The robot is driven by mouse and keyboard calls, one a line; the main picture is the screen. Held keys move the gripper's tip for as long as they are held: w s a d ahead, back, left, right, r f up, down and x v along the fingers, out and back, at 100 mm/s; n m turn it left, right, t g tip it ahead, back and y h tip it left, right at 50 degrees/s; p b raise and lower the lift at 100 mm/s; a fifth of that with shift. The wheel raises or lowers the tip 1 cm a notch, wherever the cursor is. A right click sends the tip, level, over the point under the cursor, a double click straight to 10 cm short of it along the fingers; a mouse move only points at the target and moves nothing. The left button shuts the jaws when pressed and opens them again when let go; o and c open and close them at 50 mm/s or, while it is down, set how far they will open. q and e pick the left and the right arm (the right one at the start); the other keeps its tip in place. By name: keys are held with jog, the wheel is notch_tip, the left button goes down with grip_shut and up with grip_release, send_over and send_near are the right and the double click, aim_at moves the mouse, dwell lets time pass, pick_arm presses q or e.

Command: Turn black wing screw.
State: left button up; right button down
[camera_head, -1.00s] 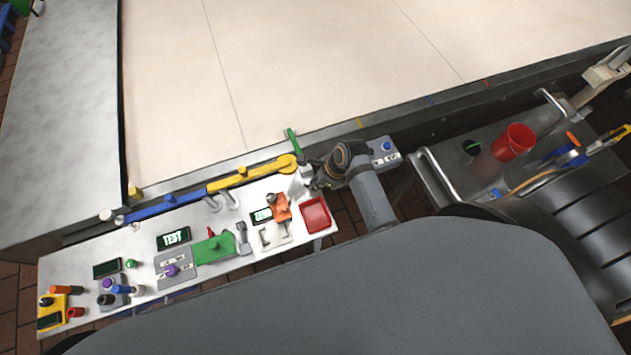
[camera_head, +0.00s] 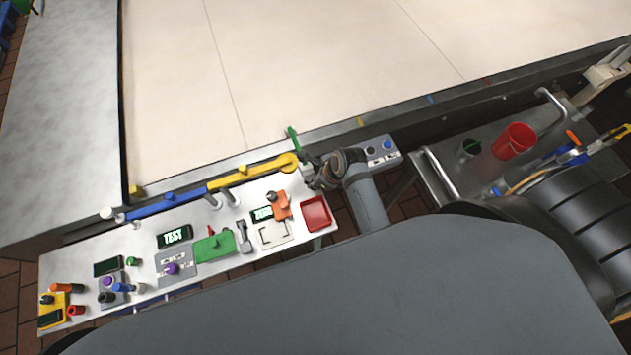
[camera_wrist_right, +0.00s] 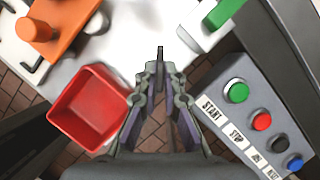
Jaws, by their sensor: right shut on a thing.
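My right gripper (camera_head: 316,174) is at the right end of the white workbench, beside the green lever end. In the right wrist view, its fingertips (camera_wrist_right: 160,68) are close together on a small dark upright piece, which looks like the black wing screw (camera_wrist_right: 160,52). Most of that piece is hidden between the fingers, so its turn angle cannot be told. In the head view, the wrist and hand cover it. My left gripper is out of view.
A red tray (camera_wrist_right: 88,108) lies left of the fingers in the wrist view. A button box (camera_wrist_right: 245,118) with green, red, black and blue buttons is close on the right. An orange device (camera_head: 281,206) and a yellow lever (camera_head: 250,176) are nearby on the bench (camera_head: 100,248).

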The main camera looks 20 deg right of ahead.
jog(key=c, duration=1.3)
grip_release()
jog(key=shift+r, duration=0.1)
jog(key=v, duration=1.2)
